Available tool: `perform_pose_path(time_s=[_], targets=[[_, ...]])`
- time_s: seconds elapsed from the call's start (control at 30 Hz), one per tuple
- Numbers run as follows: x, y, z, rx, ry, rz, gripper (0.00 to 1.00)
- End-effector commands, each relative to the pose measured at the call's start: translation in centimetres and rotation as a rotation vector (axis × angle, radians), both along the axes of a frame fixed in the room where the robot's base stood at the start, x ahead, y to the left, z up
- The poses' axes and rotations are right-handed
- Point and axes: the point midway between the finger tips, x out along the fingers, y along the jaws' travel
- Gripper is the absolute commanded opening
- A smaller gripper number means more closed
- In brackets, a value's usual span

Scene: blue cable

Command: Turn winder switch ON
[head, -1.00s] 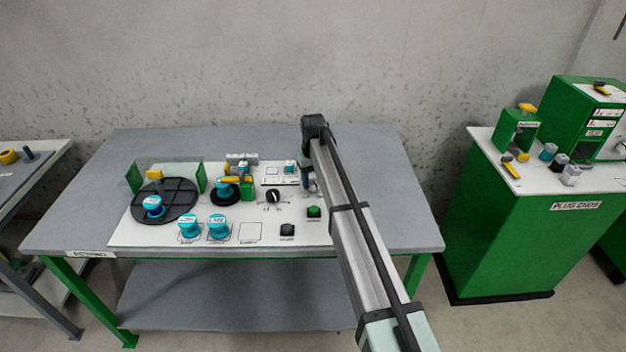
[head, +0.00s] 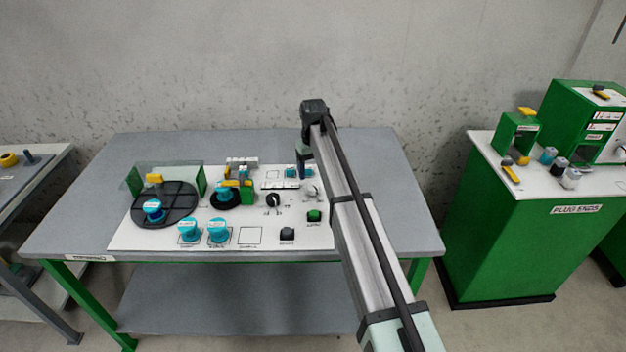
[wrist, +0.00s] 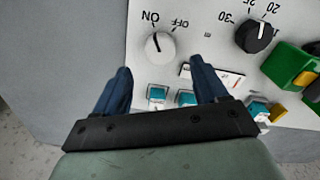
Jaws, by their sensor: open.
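The winder switch is a round white knob (wrist: 160,47) between upside-down ON and OFF labels in the wrist view. A thin dark line on it seems to point towards ON. The knob also shows in the head view (head: 311,191), at the right of the white panel (head: 150,238). My gripper (wrist: 162,70) is open, its two blue fingers spread with nothing between them. The knob lies just past the fingertips, apart from them. In the head view my gripper (head: 304,170) is above the back right of the panel, partly hidden by my arm.
A black dial (wrist: 255,36) with a number scale is beside the switch. Teal blocks (wrist: 186,97) lie near the fingers. A green and yellow part (wrist: 292,68) is at the right. The black turntable (head: 180,195) and teal spools (head: 218,231) are further left.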

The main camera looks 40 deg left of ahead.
Motion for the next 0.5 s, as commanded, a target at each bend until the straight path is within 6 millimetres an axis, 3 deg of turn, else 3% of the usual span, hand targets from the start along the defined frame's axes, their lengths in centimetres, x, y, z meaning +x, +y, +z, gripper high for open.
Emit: perform_pose_path(time_s=[0.3,0.5], targets=[[0.0,0.1,5.7,0.001,0.000,0.000,0.72],[0.0,0.0,7.4,0.001,0.000,0.000,0.72]])
